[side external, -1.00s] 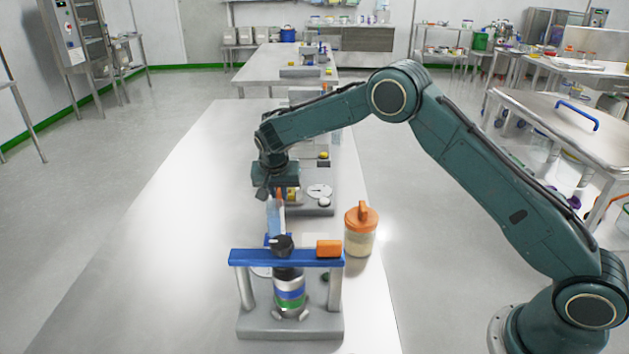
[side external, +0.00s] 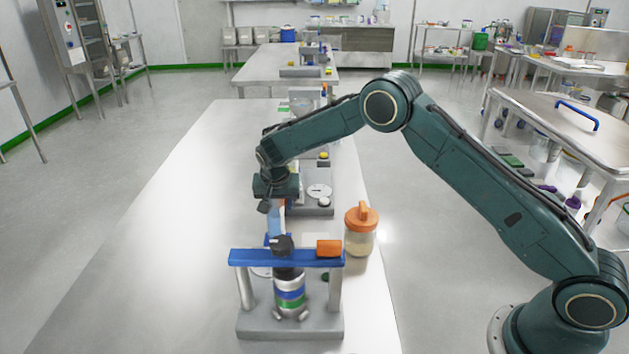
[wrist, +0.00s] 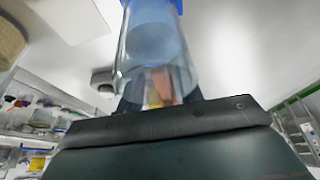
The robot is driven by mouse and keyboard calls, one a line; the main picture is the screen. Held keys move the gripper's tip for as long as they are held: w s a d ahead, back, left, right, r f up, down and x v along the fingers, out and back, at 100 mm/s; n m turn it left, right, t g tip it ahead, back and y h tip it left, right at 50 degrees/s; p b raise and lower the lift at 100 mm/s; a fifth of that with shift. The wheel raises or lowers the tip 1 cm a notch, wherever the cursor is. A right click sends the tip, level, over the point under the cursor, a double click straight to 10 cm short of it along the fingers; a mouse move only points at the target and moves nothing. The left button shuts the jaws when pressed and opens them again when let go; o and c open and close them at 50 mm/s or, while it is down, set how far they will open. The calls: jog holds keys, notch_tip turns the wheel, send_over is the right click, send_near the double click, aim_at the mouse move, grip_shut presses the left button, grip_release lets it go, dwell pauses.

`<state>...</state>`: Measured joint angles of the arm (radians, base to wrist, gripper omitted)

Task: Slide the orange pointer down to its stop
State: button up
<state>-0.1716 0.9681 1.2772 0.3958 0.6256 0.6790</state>
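The orange pointer (wrist: 161,84) shows blurred in the wrist view through a clear, blue-tinted cylinder (wrist: 150,45) with a blue end. Grey finger parts of my gripper (wrist: 160,92) show on both sides of the pointer, partly behind the cylinder. Whether they touch it cannot be told. In the side view my gripper (side external: 275,202) points down at the top of the blue-tinted column (side external: 273,226), behind the blue-topped frame. My gripper and the frame hide most of the pointer and its stop there.
In front stands a grey-based frame with a blue crossbar (side external: 245,257), a black knob and an orange block (side external: 329,248). A jar with an orange lid (side external: 361,220) stands close on the right. A grey device with a dial (side external: 319,191) is behind. The table's left side is clear.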

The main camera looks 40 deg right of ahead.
jog(key=shift+r, duration=0.15)
jog(key=v, duration=1.3)
jog(key=shift+r, duration=0.25)
jog(key=shift+s+a, duration=0.1)
jog(key=shift+a, duration=0.05)
jog(key=s+d+r+n+t+y, duration=0.1)
jog(key=s+d+r+n, duration=0.15)
jog(key=s+r, duration=0.6)
jog(key=s+d+r+n+y, duration=0.1)
jog(key=s+d+r+n, duration=0.15)
jog(key=s+r, duration=0.6)
jog(key=s+f+n, duration=0.2)
jog(key=s, duration=1)
jog(key=s+f+n+t+y, duration=0.1)
jog(key=s+f+n, duration=0.1)
jog(key=s, duration=1)
jog(key=shift+d, duration=0.45)
